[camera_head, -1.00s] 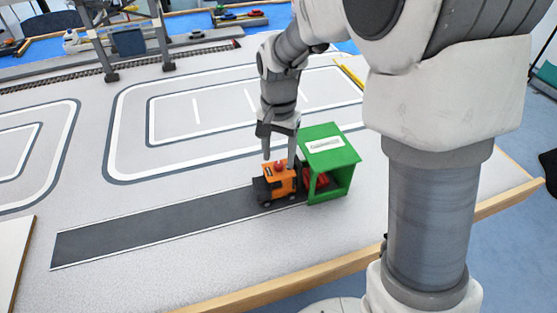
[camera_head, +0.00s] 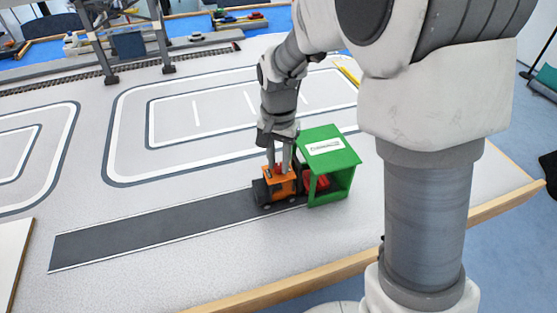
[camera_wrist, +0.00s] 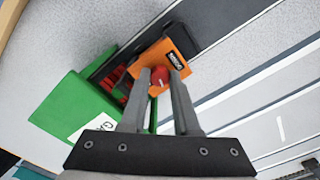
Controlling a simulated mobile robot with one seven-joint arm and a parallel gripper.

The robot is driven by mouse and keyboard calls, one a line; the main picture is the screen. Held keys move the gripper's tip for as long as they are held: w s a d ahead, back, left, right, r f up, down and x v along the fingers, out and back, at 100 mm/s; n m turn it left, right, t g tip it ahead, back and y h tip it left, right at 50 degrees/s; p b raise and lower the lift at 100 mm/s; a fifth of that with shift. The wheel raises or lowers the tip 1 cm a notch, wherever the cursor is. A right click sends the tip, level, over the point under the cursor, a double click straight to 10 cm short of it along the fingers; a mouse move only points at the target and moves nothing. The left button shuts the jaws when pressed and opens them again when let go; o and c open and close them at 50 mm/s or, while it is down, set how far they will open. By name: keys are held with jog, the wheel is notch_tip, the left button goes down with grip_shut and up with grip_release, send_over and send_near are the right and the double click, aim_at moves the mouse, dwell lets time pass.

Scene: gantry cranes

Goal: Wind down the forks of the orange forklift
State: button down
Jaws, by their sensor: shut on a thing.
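The orange forklift (camera_head: 282,181) stands at the right end of the dark road strip, against the open side of the green shed (camera_head: 328,160). It also shows in the wrist view (camera_wrist: 174,46), with a round red knob (camera_wrist: 159,76) on its top. My gripper (camera_head: 279,167) is above the forklift, pointing down. In the wrist view its fingers (camera_wrist: 160,78) are shut on the red knob. A red thing (camera_head: 318,183) shows inside the shed, partly hidden by its wall. The forks cannot be made out clearly.
The dark road strip (camera_head: 150,228) runs clear to the left of the forklift. The table's wooden front edge (camera_head: 340,264) is near. A gantry crane frame (camera_head: 125,40) stands at the back left. A pale board (camera_head: 14,255) lies at the left.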

jog(key=shift+n, duration=0.4)
jog(key=n+p, duration=0.2)
jog(key=n, duration=0.2)
jog(key=shift+r+n, duration=0.1)
jog(key=shift+n, duration=0.3)
jog(key=n+p, duration=0.2)
jog(key=n, duration=0.3)
jog(key=n+p, duration=0.2)
jog(key=n, duration=0.3)
jog(key=shift+n, duration=0.4)
jog(key=n+p, duration=0.3)
jog(key=n, duration=0.2)
jog(key=shift+n, duration=0.3)
jog(key=c, duration=0.6)
grip_release()
jog(key=shift+c, duration=0.2)
